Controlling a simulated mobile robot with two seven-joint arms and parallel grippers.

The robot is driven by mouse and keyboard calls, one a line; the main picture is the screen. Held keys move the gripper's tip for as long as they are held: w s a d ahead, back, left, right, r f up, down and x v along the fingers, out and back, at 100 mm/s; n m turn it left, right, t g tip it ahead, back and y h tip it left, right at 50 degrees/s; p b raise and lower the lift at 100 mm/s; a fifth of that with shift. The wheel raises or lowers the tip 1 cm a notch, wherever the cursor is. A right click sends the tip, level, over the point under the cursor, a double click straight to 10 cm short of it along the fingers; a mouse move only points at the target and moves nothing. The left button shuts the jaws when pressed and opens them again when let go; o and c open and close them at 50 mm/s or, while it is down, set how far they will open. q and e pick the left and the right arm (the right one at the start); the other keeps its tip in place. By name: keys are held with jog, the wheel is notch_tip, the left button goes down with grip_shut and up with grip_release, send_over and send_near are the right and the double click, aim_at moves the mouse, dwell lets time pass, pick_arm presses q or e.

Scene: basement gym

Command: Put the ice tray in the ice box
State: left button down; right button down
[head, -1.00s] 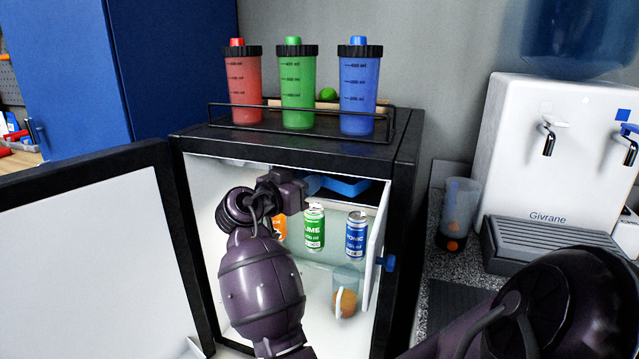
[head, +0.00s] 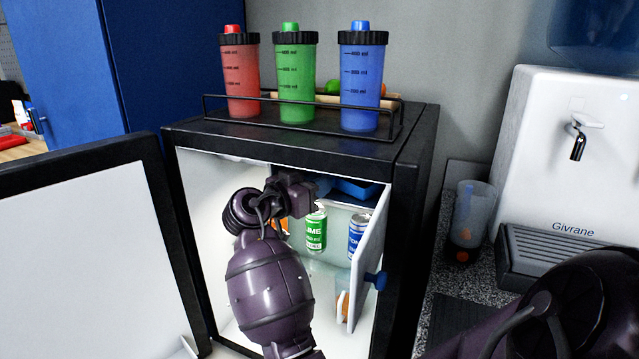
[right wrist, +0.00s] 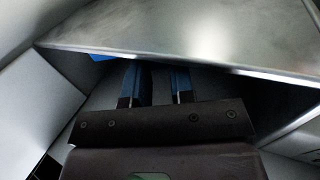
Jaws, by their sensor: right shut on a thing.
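The ice tray (head: 355,189) is blue and shows at the top of the open fridge, in the ice box (head: 364,203), just right of my right gripper (head: 318,187). My right gripper's blue fingers point into the ice box and are shut on the tray's near side; the grip itself is mostly hidden. In the right wrist view the fingers (right wrist: 155,85) reach under a metal plate (right wrist: 200,45), and only a sliver of the blue tray (right wrist: 102,57) shows. The ice box's small white door (head: 368,262) with a blue knob stands open. My left gripper is out of view.
A green can (head: 314,230), a blue can (head: 357,235) and a partly hidden orange can stand below. The fridge door (head: 85,250) is open at left. Bottles (head: 297,85) stand in a rack on top. A water dispenser (head: 560,160) and a cup (head: 470,215) are at right.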

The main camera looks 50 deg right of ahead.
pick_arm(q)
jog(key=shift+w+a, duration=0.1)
pick_arm(e)
jog(key=shift+a+r, duration=0.1)
jog(key=shift+f, duration=0.2)
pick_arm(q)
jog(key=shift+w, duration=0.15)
pick_arm(e)
jog(key=c, duration=1)
grip_release()
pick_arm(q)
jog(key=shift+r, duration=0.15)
pick_arm(e)
jog(key=shift+r, duration=0.2)
pick_arm(q)
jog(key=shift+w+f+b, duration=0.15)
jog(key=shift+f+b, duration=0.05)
jog(key=shift+b, duration=0.5)
pick_arm(e)
jog(key=a, duration=0.4)
jog(key=w+a, duration=0.1)
jog(key=a, duration=0.7)
jog(key=shift+w, duration=0.2)
